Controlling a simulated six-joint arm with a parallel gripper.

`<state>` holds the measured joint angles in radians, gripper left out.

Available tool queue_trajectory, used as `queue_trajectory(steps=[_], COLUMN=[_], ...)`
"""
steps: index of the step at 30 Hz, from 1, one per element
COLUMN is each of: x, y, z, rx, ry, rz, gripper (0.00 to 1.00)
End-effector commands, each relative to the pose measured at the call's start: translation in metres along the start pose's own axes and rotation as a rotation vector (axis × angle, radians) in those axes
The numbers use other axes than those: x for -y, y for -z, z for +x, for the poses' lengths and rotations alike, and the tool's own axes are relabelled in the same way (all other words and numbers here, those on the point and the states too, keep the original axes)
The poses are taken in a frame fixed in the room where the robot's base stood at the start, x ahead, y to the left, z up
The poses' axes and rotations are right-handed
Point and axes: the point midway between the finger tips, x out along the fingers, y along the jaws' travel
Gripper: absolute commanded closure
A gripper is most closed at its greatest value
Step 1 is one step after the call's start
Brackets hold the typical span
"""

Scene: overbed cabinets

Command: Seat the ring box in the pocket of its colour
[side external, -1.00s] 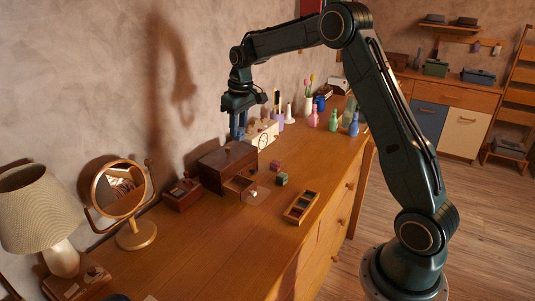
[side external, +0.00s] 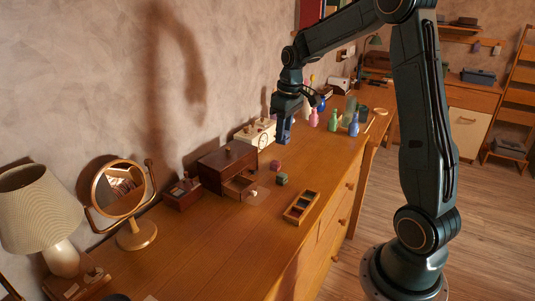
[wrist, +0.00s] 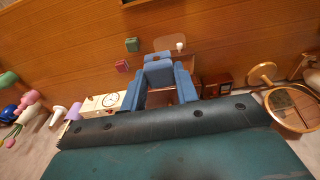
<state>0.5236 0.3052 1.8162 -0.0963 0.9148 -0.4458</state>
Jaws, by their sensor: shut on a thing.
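My gripper (side external: 284,139) hangs above the dresser top, fingers downward, near the cream clock box. In the wrist view its two blue fingers (wrist: 161,92) are shut on a blue block, which appears to be the blue ring box (wrist: 158,73). In the side view the fingers mostly hide it. A red ring box (side external: 275,165) and a green ring box (side external: 282,179) stand on the dresser; the red one (wrist: 122,66) and green one (wrist: 131,44) also show in the wrist view. The wooden pocket tray (side external: 289,220) lies near the front edge, its pockets dark and small.
A brown jewellery box (side external: 226,160) with an open drawer (side external: 240,186) stands by the wall. The cream clock box (side external: 251,137) is behind my gripper. Bottles (side external: 333,120) stand to the right. A mirror (side external: 121,190) and lamp (side external: 38,210) are left. The front middle is clear.

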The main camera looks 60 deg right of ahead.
Motion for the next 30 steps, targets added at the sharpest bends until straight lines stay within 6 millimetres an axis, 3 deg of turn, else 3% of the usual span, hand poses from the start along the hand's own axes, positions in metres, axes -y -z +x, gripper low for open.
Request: queue_trajectory(steps=[6,12,23,30], x=[-0.003,-0.001,-0.001,0.0], y=[-0.048,-0.072,-0.078,-0.081], z=[-0.003,-0.003,0.001,0.028], rx=[-0.001,-0.003,-0.001,0.002], ry=[-0.001,-0.001,0.001,0.004], rz=[0.003,0.001,0.001,0.0], gripper=[0.92,0.92,0.92,0.92])
